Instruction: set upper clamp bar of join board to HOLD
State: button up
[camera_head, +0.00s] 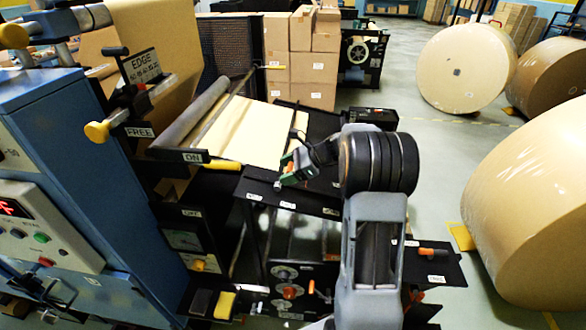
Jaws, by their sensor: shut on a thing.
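The board (240,132) with a cream sheet on it lies behind and left of my arm. A dark bar with a yellow handle (222,165) runs along its near left edge, beside an ON label (193,157). I cannot tell for sure which bar is the upper clamp bar, and no HOLD label is readable. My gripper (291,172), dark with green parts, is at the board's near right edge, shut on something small. My wrist and the steep angle hide most of what it grips.
A blue machine with a control panel (45,232) stands at left, with a FREE label (139,132) and yellow knob above. Dark panels with knobs (290,292) lie below the board. Large kraft rolls (535,205) stand at right; stacked boxes (303,62) are behind. Some floor between is clear.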

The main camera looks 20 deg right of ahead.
jog(key=shift+w+a+r, duration=0.2)
jog(key=shift+w+a, duration=0.15)
jog(key=shift+a, duration=0.2)
jog(key=shift+w+a+r, duration=0.2)
jog(key=shift+w+a, duration=0.15)
jog(key=shift+a, duration=0.2)
jog(key=shift+s+f, duration=0.1)
jog(key=shift+f, duration=0.2)
dwell(0.4)
jog(key=o, duration=1.2)
jog(key=shift+w, duration=0.2)
jog(key=b+v, duration=0.1)
jog(key=v, duration=1.3)
jog(key=shift+b, duration=0.4)
jog(key=shift+a, duration=0.1)
jog(key=shift+c, duration=0.3)
